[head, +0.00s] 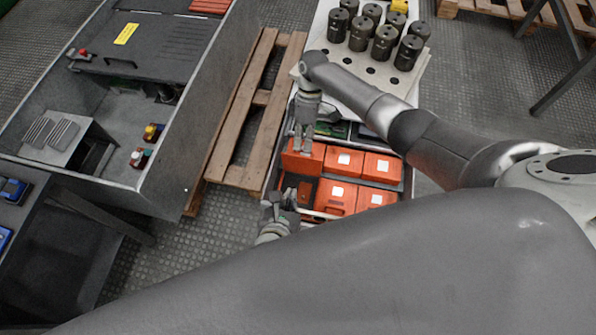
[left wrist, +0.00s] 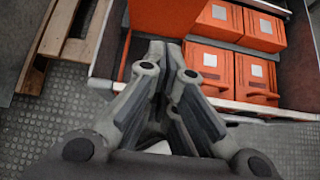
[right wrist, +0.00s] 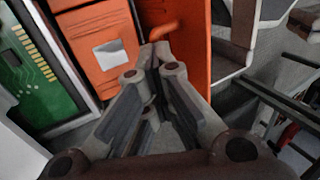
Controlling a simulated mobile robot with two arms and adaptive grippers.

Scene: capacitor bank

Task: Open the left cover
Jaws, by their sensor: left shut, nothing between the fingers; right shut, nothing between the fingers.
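Several orange covers with white labels lie in a tray on the cart. The leftmost orange cover (head: 303,160) appears tilted up, with a darker opening (head: 302,188) in front of it. It also shows as a plain orange panel in the left wrist view (left wrist: 168,16) and edge-on with an orange handle in the right wrist view (right wrist: 194,42). My right gripper (head: 302,146) is shut and empty at the cover's upper edge, close to the handle; contact is unclear. My left gripper (head: 282,198) is shut and empty at the tray's left front corner, below the cover.
Other closed orange covers (head: 343,161) lie to the right. A green circuit board (right wrist: 30,68) is behind. A wooden pallet (head: 236,150) and a grey bench (head: 165,190) are to the left.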

